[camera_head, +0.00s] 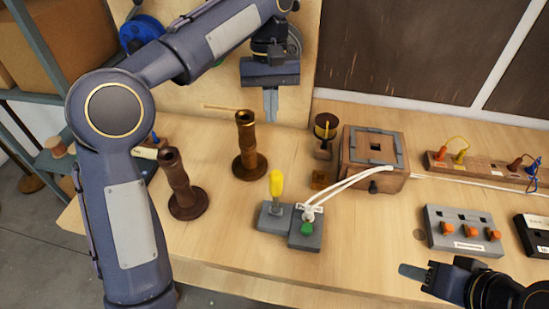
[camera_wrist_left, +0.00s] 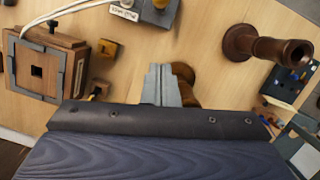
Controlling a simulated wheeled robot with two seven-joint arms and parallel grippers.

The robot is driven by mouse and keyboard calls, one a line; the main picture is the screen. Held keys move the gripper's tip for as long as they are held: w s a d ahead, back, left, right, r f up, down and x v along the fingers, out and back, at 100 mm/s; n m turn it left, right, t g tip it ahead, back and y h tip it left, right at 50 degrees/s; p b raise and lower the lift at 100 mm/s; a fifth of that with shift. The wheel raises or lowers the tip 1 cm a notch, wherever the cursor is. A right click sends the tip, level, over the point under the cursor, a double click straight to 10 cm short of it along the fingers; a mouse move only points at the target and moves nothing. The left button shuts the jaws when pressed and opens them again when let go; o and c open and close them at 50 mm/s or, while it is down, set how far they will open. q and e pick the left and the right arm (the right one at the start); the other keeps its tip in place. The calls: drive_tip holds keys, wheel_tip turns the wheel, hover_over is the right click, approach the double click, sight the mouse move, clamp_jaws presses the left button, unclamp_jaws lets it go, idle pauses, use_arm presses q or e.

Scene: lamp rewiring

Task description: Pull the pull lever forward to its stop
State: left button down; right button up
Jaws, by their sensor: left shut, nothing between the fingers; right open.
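The likely pull lever (camera_head: 276,184) has a yellow handle and stands upright on a grey base (camera_head: 270,216) near the middle front of the bench. My left gripper (camera_head: 270,104) is shut and empty, pointing down above the back of the bench, behind and apart from the lever. In the left wrist view its fingers (camera_wrist_left: 161,84) are together, in front of a brown turned post (camera_wrist_left: 184,76). My right gripper (camera_head: 420,278) is open at the lower right, away from the lever.
A grey box with a green button (camera_head: 307,229) and white cables adjoins the lever base. Two brown turned posts (camera_head: 246,145) (camera_head: 180,185) stand left. A wooden box (camera_head: 400,163) stands right of centre. A grey panel with orange knobs (camera_head: 463,232) lies further right. Bare bench lies before the lever.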

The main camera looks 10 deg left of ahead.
sight(272, 171)
use_arm(q)
drive_tip(key=shift+w+d, duration=0.15)
drive_tip(key=s+d+f, duration=0.1)
drive_tip(key=s+f, duration=0.5)
drive_tip(key=f, duration=0.3)
drive_tip(key=shift+s+d+f+b, duration=0.15)
drive_tip(key=shift+d+f+b, duration=0.15)
drive_tip(key=shift+f+b, duration=0.1)
idle(0.4)
drive_tip(key=shift+s+t+b, duration=0.9)
drive_tip(key=shift+s+b, duration=0.25)
drive_tip(key=shift+b, duration=0.4)
drive_tip(key=s+t+b, duration=0.5)
drive_tip(key=s+b, duration=0.2)
drive_tip(key=b, duration=0.2)
drive_tip(key=shift+f+t, duration=0.3)
drive_tip(key=shift+f, duration=0.1)
